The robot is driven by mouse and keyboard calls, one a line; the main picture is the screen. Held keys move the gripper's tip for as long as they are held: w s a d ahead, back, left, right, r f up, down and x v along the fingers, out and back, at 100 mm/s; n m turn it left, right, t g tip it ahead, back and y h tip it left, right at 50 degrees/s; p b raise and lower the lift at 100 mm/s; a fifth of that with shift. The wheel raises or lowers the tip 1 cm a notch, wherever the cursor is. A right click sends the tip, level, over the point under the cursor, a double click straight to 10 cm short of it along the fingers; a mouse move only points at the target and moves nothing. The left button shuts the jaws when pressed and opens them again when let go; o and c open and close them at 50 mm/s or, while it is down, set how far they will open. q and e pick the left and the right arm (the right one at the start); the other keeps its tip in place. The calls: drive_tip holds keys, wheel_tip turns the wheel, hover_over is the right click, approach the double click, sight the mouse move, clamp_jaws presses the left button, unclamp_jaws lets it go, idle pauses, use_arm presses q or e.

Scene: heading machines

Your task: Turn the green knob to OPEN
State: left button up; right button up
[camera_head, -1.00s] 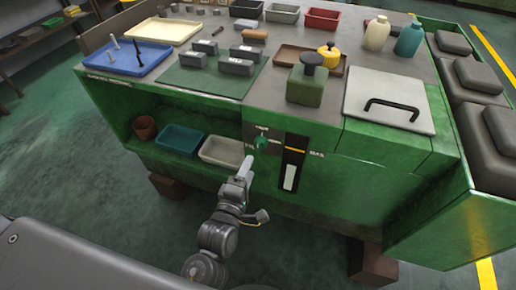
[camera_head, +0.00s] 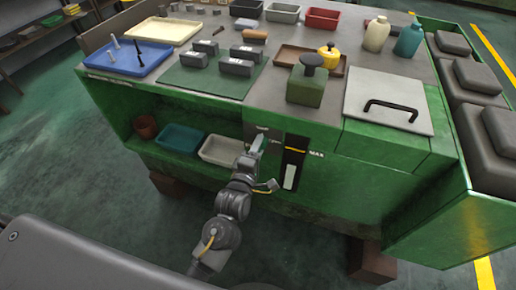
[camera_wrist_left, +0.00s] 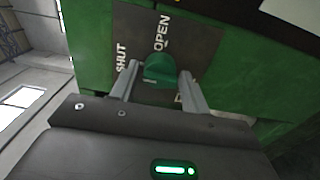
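The green knob (camera_wrist_left: 160,68) sits on a dark plate (camera_wrist_left: 205,42) on the machine's green front. In the left wrist view, the word OPEN is above the knob and SHUT is at its upper left; another label below is mostly hidden. My left gripper (camera_wrist_left: 158,84) has its two fingers apart, one on each side of the knob, with narrow gaps visible. I cannot tell exactly which way the knob points. In the head view, my left gripper (camera_head: 257,145) is at the plate and largely hides the knob. My right gripper is not in view.
A gauge slot marked MAX (camera_head: 292,165) is right of the knob. A shelf with a white tray (camera_head: 221,150) and a teal tray (camera_head: 181,138) is to the left.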

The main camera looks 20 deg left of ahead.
use_arm(q)
drive_tip(key=c, duration=0.7)
drive_tip(key=shift+o, duration=0.3)
drive_tip(key=shift+r+m+p, duration=0.1)
drive_tip(key=shift+m+p, duration=0.5)
drive_tip(key=shift+p, duration=0.05)
drive_tip(key=m+p, duration=0.9)
drive_tip(key=m, duration=0.4)
drive_tip(key=shift+m, duration=0.4)
drive_tip(key=shift+m+p, duration=0.5)
drive_tip(key=shift+m, duration=0.7)
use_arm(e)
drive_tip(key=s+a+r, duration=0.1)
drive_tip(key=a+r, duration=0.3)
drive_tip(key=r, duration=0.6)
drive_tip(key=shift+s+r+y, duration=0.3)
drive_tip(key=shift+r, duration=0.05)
use_arm(q)
drive_tip(key=shift+f, duration=0.2)
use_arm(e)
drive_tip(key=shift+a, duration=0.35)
use_arm(q)
drive_tip(key=o, duration=1)
